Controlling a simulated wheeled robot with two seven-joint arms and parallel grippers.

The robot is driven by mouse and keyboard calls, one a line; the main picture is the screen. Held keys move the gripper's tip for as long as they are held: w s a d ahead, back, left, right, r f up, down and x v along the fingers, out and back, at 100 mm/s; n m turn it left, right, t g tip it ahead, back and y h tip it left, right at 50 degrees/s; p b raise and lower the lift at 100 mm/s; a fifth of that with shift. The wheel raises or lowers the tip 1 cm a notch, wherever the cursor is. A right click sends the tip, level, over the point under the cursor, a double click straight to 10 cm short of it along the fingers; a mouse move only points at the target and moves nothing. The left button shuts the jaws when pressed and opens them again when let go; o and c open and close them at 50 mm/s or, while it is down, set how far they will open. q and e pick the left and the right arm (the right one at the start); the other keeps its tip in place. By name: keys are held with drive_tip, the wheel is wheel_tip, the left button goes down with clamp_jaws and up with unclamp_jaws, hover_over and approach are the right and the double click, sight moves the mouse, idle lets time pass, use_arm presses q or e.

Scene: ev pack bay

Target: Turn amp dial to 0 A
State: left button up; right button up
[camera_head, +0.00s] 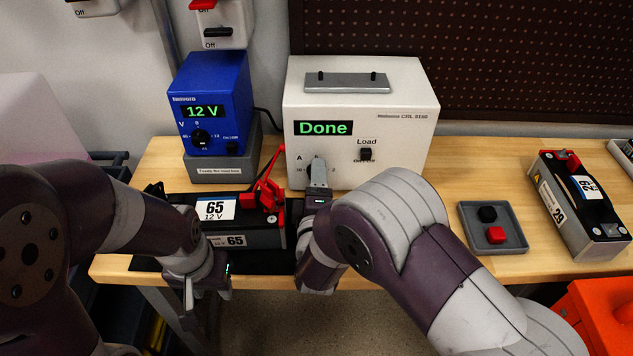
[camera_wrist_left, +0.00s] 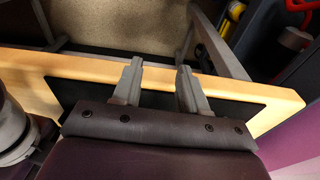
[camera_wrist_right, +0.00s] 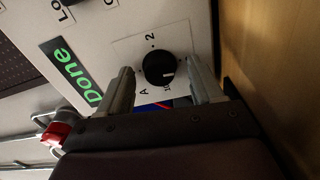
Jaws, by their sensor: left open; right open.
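The white load tester (camera_head: 400,90) stands at the back of the bench with green "Done" on its display (camera_head: 323,128). Its black amp dial (camera_wrist_right: 159,68) shows in the right wrist view, with a short white mark towards the lower right; a "2" and a "10" are printed around it. My left gripper (camera_wrist_left: 160,68) is open and empty at the bench's front edge.
A blue 12 V supply (camera_head: 213,85) stands left of the tester. A grey tray (camera_head: 512,240) and battery 29 (camera_head: 565,225) are at right. A black load switch (camera_head: 366,153) is near the dial.

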drive_tip(key=shift+c, duration=0.4)
drive_tip(key=c, duration=1)
drive_tip(key=shift+r, duration=0.1)
